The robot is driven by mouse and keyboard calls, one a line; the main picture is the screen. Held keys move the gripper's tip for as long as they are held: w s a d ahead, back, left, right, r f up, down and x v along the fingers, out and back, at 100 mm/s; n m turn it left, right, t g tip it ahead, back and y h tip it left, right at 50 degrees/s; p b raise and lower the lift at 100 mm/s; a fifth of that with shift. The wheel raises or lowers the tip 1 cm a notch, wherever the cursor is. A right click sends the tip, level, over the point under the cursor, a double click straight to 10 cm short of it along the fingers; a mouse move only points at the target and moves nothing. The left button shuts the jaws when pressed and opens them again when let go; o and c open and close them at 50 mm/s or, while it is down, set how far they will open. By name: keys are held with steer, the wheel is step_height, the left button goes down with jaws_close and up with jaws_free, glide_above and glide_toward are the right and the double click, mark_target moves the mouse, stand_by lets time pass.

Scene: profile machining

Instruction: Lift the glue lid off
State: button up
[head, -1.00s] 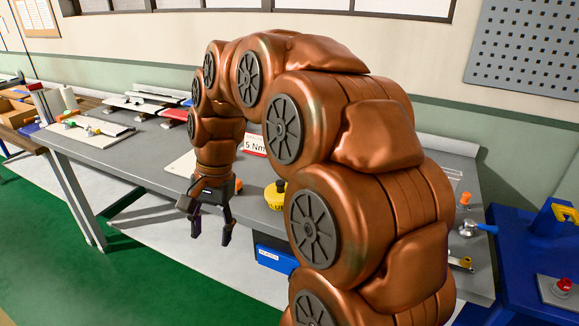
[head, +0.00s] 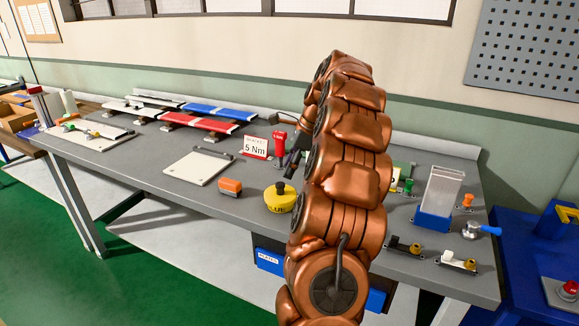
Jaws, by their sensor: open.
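The glue pot (head: 280,203) is a squat yellow round container marked "GLUE", standing near the front edge of the grey bench. Its lid has a black knob (head: 280,187) and sits on top of the pot. My gripper (head: 293,158) shows only as a dark part at the left side of my arm, above the bench and behind the pot, apart from it. It is open, with nothing seen in it. My arm hides most of it.
An orange block (head: 230,187) and a white plate (head: 198,167) lie left of the pot. A red tool (head: 279,143) stands beside the "5 Nm" sign (head: 255,147). A blue-based metal holder (head: 440,195) and small fixtures are at right.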

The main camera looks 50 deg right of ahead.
mark_target(281, 184)
steer(key=shift+p+x, duration=0.65)
steer(key=shift+x, duration=3.15)
steer(key=shift+a, duration=0.1)
steer(key=shift+c, duration=0.2)
jaws_close()
